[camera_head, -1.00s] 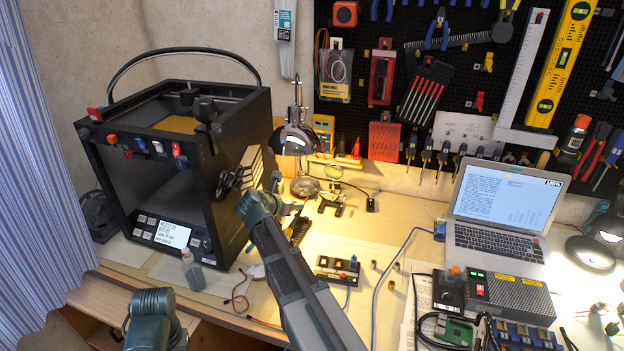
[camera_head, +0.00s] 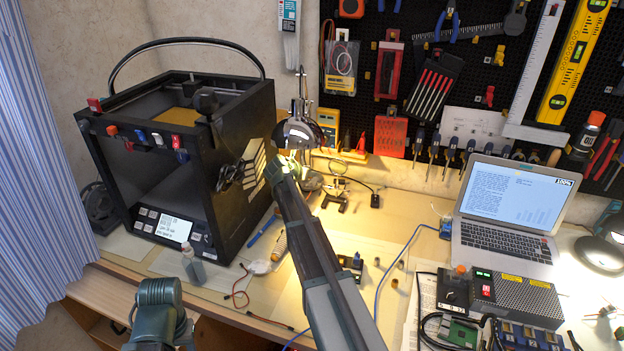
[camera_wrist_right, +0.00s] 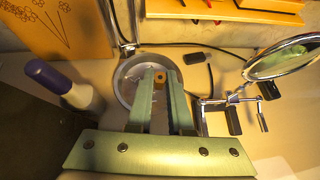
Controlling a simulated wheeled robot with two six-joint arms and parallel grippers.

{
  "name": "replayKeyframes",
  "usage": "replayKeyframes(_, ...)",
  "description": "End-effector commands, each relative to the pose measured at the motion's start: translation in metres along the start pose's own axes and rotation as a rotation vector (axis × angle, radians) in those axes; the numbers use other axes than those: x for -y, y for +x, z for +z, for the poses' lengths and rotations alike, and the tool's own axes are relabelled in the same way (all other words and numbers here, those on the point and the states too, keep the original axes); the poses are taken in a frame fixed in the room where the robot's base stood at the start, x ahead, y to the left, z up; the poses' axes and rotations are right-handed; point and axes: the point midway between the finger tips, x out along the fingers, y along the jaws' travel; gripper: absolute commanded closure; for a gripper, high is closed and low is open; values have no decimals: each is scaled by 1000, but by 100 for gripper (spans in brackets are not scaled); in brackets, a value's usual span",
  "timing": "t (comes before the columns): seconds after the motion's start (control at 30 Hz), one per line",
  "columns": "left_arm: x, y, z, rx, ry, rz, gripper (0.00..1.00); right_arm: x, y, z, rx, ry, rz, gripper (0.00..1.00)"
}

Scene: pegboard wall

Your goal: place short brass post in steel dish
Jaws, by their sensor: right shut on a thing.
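My right gripper (camera_head: 283,163) is at the back of the bench, below the lamp head. In the right wrist view its two green fingers (camera_wrist_right: 160,77) are shut on a small brass post (camera_wrist_right: 160,75). The post is at the fingertips and over the round steel dish (camera_wrist_right: 122,88). I cannot tell its exact height above the dish floor. The fingers hide part of the dish. In the head view the dish is mostly hidden behind my right arm, and the post does not show. My left arm shows at the bottom left, but its gripper is not visible.
A magnifier stand (camera_wrist_right: 232,112) is right of the dish in the wrist view, and a white bottle with a purple cap (camera_wrist_right: 50,76) is left. A 3D printer (camera_head: 180,150) stands left of my arm. Small brass pieces (camera_head: 394,283) lie on the bench.

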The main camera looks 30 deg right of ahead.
Motion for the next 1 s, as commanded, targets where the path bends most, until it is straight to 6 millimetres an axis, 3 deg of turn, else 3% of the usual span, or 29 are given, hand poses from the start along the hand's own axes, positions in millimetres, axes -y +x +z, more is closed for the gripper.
replayKeyframes(0.37, 0, 1, 0, 0, 0, 0, 52, -2, 12, 7, 0, 0, -1, 100)
replayKeyframes(0.53, 0, 4, 0, 0, 0, 0, 52, -5, 36, 19, -1, 2, -2, 100)
replayKeyframes(0.6, -2, 23, -1, 0, 0, 0, 52, -3, 41, 0, -1, 1, 0, 100)
replayKeyframes(0.73, -4, 38, -2, 0, 0, 0, 52, -3, 50, -13, -1, 0, 0, 100)
replayKeyframes(1.0, -4, 38, -2, 0, 0, 0, 52, -3, 49, -12, 0, 0, 0, 100)
